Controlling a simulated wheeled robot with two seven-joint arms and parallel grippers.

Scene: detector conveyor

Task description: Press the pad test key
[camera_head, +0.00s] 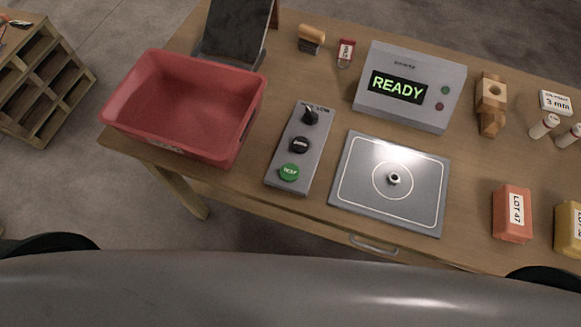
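A grey key box (301,150) lies on the table, left of the grey pad. It carries a black knob (310,117) at the far end, a black key (299,145) in the middle and a green key (289,172) at the near end. The key labels are too small to read surely. The grey pad (352,190) has white outlines, and a small metal nut (394,179) sits inside its circle. A grey unit (433,74) behind the pad shows READY in green on its display (398,87). Neither of my grippers is in view.
An empty red bin (252,104) stands left of the key box. An orange LOT 47 block (513,213) and a yellow block (569,228) stand right of the pad.

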